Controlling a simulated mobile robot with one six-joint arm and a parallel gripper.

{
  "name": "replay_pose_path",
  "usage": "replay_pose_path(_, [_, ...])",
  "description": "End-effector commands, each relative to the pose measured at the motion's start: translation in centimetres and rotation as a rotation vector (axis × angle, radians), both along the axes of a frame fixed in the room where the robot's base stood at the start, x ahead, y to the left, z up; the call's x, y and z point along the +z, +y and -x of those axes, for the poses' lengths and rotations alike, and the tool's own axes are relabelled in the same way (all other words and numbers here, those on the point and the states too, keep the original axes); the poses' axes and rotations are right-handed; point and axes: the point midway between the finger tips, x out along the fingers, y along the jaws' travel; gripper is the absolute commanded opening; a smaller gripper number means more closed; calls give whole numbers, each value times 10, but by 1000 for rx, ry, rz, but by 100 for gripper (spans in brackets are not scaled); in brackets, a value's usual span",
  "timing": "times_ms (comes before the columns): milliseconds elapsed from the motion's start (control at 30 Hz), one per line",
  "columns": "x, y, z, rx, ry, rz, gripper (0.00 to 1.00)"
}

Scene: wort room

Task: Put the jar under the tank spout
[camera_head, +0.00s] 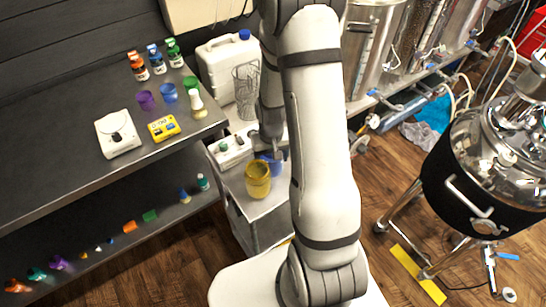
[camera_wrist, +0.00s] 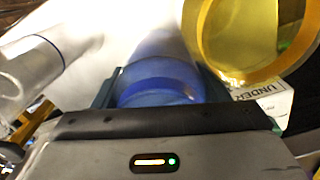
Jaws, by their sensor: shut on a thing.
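My gripper (camera_head: 270,147) is low beside the small grey cabinet, partly hidden behind my own arm. It is shut on a blue jar (camera_head: 275,163). In the wrist view the blue jar (camera_wrist: 158,80) fills the space between the jaws. A yellow see-through jar (camera_head: 258,181) stands on the cabinet top just in front of it; it also shows at the upper right of the wrist view (camera_wrist: 245,35). At the right, a steel tank with a black jacket (camera_head: 470,180) stands on legs, with a valve (camera_head: 489,258) low down. Several steel tanks (camera_head: 372,45) with small valves stand at the back.
A grey bench (camera_head: 60,185) at the left holds a scale (camera_head: 118,134), a yellow meter (camera_head: 164,128), coloured cups and small bottles. A white canister (camera_head: 228,68) and a wire basket (camera_head: 246,90) stand behind the cabinet. A yellow floor strip (camera_head: 417,275) lies near the jacketed tank.

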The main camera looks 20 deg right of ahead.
Motion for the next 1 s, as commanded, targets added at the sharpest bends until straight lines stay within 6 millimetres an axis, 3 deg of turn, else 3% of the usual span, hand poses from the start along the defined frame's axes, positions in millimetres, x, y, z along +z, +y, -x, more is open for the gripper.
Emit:
replay_pose_path(433, [-9,-1,0,-1,-1,0,34])
replay_pose_path(467, [-8,-1,0,-1,-1,0,69])
replay_pose_path(500, [-8,-1,0,-1,-1,0,72])
replay_pose_path(700, [-7,-1,0,-1,-1,0,88])
replay_pose_path(1000, [-5,-1,0,-2,-1,0,89])
